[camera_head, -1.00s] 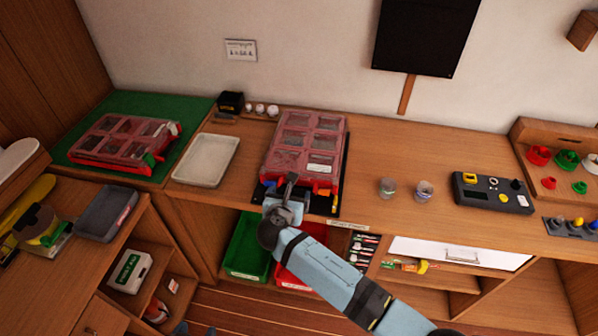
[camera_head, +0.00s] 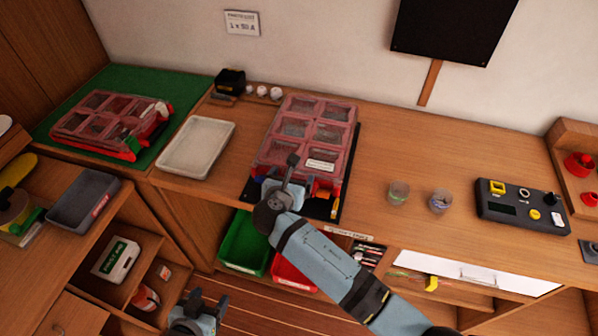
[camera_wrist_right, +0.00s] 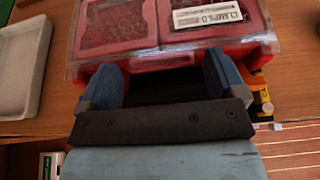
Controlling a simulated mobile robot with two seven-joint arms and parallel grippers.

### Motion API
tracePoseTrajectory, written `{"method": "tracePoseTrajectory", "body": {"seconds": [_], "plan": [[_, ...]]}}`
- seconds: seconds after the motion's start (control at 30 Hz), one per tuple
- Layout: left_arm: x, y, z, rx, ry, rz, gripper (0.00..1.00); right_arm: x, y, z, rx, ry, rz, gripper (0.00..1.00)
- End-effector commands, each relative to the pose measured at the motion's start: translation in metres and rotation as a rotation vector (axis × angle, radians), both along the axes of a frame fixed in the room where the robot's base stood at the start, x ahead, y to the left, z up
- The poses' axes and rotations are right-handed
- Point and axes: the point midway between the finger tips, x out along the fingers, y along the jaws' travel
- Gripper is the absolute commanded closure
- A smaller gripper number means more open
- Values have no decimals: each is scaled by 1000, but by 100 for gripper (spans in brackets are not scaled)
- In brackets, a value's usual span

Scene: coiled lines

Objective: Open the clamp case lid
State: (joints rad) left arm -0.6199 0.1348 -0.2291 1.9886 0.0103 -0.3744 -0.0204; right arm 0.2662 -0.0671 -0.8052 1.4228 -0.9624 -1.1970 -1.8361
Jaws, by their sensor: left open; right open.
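The clamp case (camera_head: 308,130) is a red case with a clear, windowed lid, on a dark mat on the bench. Its label, partly readable as "CLAMPS", shows in the right wrist view (camera_wrist_right: 208,15). The lid looks down over the case; I cannot tell if its front edge is slightly raised. My right gripper (camera_head: 290,178) is at the front edge of the case. In the right wrist view its blue fingers (camera_wrist_right: 160,82) are apart, with the case's front edge just beyond them; contact is unclear. My left gripper (camera_head: 205,308) is open and low, in front of the bench.
A similar red case (camera_head: 112,122) lies on a green mat at the left. A pale tray (camera_head: 197,148) sits between the cases. Two small cups (camera_head: 398,193) and a dark control box (camera_head: 520,205) stand to the right. Green and red bins (camera_head: 243,243) are below the bench.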

Motion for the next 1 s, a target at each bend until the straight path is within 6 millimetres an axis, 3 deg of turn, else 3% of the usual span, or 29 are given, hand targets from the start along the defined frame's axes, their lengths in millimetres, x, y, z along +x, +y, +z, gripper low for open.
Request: {"method": "tracePoseTrajectory", "body": {"seconds": [0.4, 0.63, 0.87, 1.0], "plan": [[3, -3, 0, -4, -9, -5, 38, -2, 3, -2, 1, 0, 1, 11], [2, 0, -2, 1, -7, -2, 38, -2, 3, -2, 1, 0, 1, 64], [2, 1, -2, 3, -5, -1, 38, 2, 3, 1, 1, 0, 0, 66], [3, 1, 4, 3, -8, -1, 38, 14, 2, 13, 1, -4, -1, 66]]}}
